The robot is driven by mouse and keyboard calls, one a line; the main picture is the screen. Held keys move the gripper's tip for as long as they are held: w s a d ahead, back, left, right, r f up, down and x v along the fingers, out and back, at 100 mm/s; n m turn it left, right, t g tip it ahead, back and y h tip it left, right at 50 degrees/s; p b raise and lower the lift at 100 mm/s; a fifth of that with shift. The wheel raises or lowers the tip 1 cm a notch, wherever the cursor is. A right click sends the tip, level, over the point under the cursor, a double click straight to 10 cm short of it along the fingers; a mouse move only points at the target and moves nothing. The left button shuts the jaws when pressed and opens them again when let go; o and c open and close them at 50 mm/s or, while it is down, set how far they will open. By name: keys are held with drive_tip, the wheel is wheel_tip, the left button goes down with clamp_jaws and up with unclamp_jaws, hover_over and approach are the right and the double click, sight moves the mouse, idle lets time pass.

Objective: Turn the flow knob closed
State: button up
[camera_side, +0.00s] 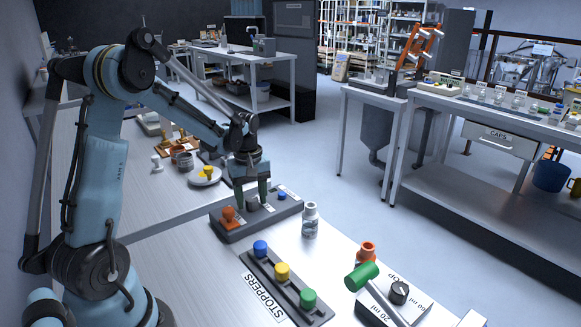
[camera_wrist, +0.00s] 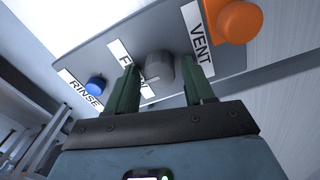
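The grey flow knob (camera_wrist: 160,69) sits mid-panel in the wrist view, by a label starting with F that my finger partly covers. In the side view the knob (camera_side: 253,206) is small and dark, between my fingertips. My gripper (camera_side: 251,203) points down at the panel. In the wrist view my gripper's green fingers (camera_wrist: 160,63) stand apart, one on each side of the knob, with a visible gap on both sides. The grey panel (camera_side: 240,231) also carries an orange VENT knob (camera_wrist: 238,20) and a blue RINSE knob (camera_wrist: 96,84).
A white bottle (camera_side: 310,220) stands right of the panel. A rack marked STOPPERS (camera_side: 268,275) with blue, yellow and green stoppers lies in front. A box with a black dial (camera_side: 399,291), a green-headed item (camera_side: 361,277) and an orange-topped bottle (camera_side: 367,251) stand front right.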

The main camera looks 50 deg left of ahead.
sight(251, 198)
drive_tip(key=shift+o, duration=0.3)
wheel_tip(251, 198, up, 12)
idle(0.6)
drive_tip(key=s+d+m+t, duration=0.3)
drive_tip(key=d+m, duration=0.4)
drive_tip(key=d, duration=0.2)
drive_tip(key=s+d+f+m+t, duration=0.1)
drive_tip(key=s+d+m+t, duration=0.2)
drive_tip(key=d+m, duration=0.5)
drive_tip(key=d+t, duration=0.1)
drive_tip(key=d, duration=0.1)
drive_tip(key=shift+s+d+f, duration=0.3)
drive_tip(key=shift+s, duration=0.05)
